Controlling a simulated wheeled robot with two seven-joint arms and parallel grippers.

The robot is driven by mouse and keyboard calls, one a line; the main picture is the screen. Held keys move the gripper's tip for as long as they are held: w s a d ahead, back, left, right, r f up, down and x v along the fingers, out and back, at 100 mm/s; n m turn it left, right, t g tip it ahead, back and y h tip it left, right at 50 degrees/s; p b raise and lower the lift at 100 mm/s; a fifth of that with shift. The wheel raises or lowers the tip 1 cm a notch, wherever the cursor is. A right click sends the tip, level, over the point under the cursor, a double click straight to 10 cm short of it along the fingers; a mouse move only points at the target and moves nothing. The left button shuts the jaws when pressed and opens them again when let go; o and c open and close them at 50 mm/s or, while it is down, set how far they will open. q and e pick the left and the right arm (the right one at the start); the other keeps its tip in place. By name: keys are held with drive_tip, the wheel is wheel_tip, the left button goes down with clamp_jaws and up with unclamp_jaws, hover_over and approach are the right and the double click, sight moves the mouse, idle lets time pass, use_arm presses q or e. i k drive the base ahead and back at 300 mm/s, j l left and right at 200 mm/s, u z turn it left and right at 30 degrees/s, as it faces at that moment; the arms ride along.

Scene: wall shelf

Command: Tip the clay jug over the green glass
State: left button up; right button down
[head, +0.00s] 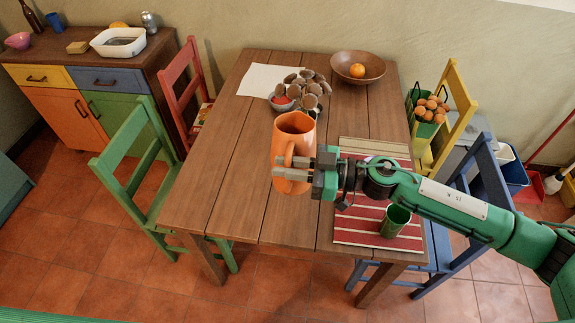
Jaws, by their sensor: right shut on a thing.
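The orange clay jug (292,137) is upright in the head view, over the middle of the wooden table. My right gripper (299,169) is shut on the jug at its handle side. I cannot tell whether the jug's base touches the table. The green glass (395,221) stands upright on the red striped mat (353,226), to the right of and nearer than the jug. My left gripper is not in view.
The wooden table (225,155) is clear on its left side. A wooden bowl (345,60) with an orange (357,70) is at the back. Green (128,140), red, yellow and blue chairs surround the table.

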sight(395, 218)
drive_tip(key=k+z, duration=0.2)
drive_tip(key=z, duration=0.25)
drive_tip(key=k+z, duration=0.15)
drive_tip(key=z, duration=0.25)
